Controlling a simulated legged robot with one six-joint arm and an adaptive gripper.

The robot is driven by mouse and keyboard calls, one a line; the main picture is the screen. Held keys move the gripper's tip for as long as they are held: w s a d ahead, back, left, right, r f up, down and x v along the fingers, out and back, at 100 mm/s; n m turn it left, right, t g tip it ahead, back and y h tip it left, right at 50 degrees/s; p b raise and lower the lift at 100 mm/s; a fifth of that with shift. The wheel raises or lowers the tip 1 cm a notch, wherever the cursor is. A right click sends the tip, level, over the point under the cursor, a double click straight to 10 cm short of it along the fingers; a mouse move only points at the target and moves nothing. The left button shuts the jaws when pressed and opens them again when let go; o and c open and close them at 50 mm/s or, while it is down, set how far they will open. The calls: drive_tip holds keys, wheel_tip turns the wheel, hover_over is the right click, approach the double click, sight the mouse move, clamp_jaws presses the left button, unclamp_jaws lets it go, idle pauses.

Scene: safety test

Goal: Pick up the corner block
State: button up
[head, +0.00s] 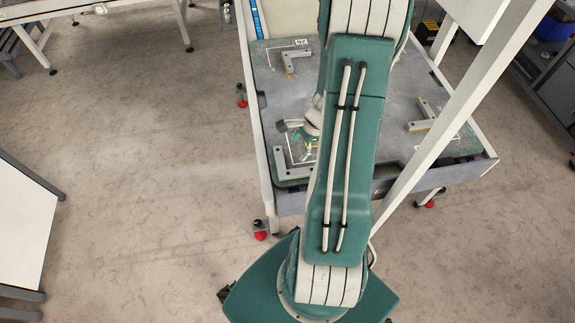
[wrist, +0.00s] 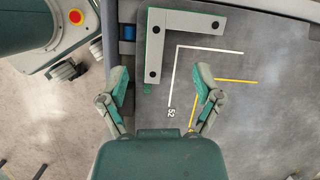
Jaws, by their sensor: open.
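A grey L-shaped corner block (wrist: 154,62) with dark holes lies at the table's corner, at the top of the wrist view. In the head view, the corner block (head: 281,164) is at the near left corner of the table, partly hidden by my arm. My gripper (wrist: 162,84) is open and empty. Height above the table is hard to tell.
The grey table (head: 385,80) carries other L-shaped blocks, one at the back (head: 291,64) and one at the right (head: 424,112). White and yellow corner lines and the number 52 (wrist: 171,113) are marked beside the block. A slanted white post (head: 450,110) crosses the right side.

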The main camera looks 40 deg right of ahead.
drive_tip(key=shift+m, duration=0.9)
drive_tip(key=f, duration=0.1)
drive_tip(key=s+d+f, duration=0.1)
drive_tip(key=d+f, duration=0.1)
drive_tip(key=shift+s+f, duration=0.2)
drive_tip(key=shift+f, duration=0.2)
hover_over(292, 173)
drive_tip(key=s+d, duration=0.1)
drive_tip(key=d, duration=0.1)
wheel_tip(292, 173, down, 4)
drive_tip(key=shift+a+f, duration=0.1)
drive_tip(key=shift+x, duration=2.75)
clamp_jaws()
